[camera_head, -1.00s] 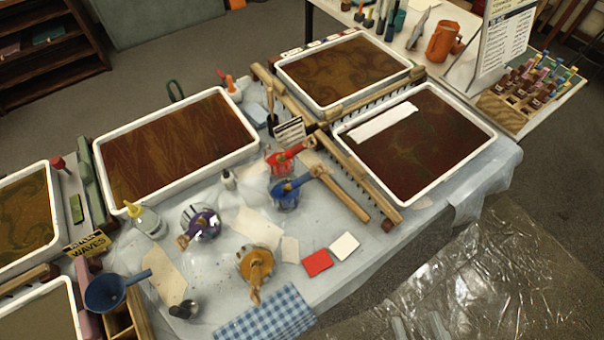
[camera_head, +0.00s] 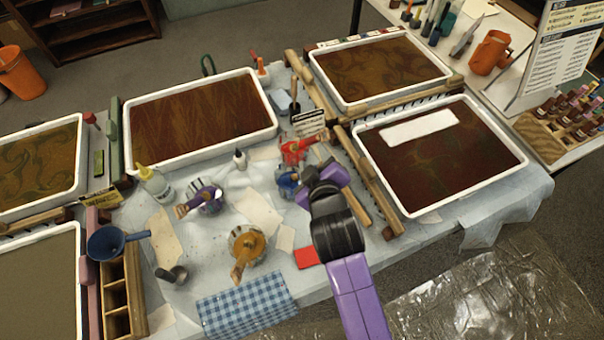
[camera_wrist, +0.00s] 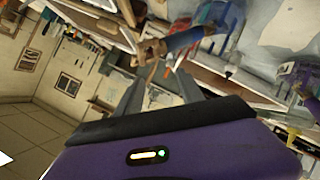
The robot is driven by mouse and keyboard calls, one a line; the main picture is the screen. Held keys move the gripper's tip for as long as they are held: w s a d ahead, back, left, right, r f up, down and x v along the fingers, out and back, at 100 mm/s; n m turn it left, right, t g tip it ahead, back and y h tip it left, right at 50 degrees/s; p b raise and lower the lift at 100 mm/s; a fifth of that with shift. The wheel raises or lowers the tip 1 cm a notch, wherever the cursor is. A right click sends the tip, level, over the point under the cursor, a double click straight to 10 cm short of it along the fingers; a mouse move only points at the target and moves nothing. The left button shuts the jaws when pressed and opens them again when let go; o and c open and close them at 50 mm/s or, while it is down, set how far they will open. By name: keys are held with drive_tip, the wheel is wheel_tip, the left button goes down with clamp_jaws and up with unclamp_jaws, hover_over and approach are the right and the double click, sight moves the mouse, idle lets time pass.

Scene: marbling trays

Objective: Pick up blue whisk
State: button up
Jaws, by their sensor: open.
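The blue whisk (camera_head: 287,181) sits among similar coloured tools on the pale sheeted table, left of the wooden rakes. My gripper covers its handle side in the head view. In the wrist view, the blue whisk's handle (camera_wrist: 185,40) shows with a wooden end, just beyond the fingertips. My gripper (camera_wrist: 158,82) is open, its two grey fingers apart with nothing between them. In the head view my gripper (camera_head: 318,180) is right beside the blue whisk; contact cannot be told.
A red tool (camera_head: 295,150), a purple one (camera_head: 205,197) and an orange one (camera_head: 246,242) stand close by. White-rimmed trays (camera_head: 275,122) surround the work area. A long rake (camera_head: 372,183) lies right of my gripper. A blue checked cloth (camera_head: 245,305) lies at the front edge.

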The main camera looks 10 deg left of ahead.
drive_tip(key=w+a+n+g+h, duration=0.3)
drive_tip(key=w+a+n, duration=0.1)
drive_tip(key=a, duration=0.1)
drive_tip(key=s+d+n+g+h, duration=0.3)
drive_tip(key=s+n+g+h, duration=0.1)
drive_tip(key=s+g+h, duration=0.15)
drive_tip(key=shift+y, duration=0.25)
drive_tip(key=shift+w+p+x, duration=0.2)
drive_tip(key=shift+p+x, duration=0.05)
drive_tip(key=shift+x, duration=1.65)
drive_tip(key=shift+w+p+x, duration=0.2)
drive_tip(key=shift+p+x, duration=0.05)
drive_tip(key=shift+x, duration=1.65)
drive_tip(key=shift+d+r, duration=0.1)
drive_tip(key=shift+r, duration=0.1)
clamp_jaws()
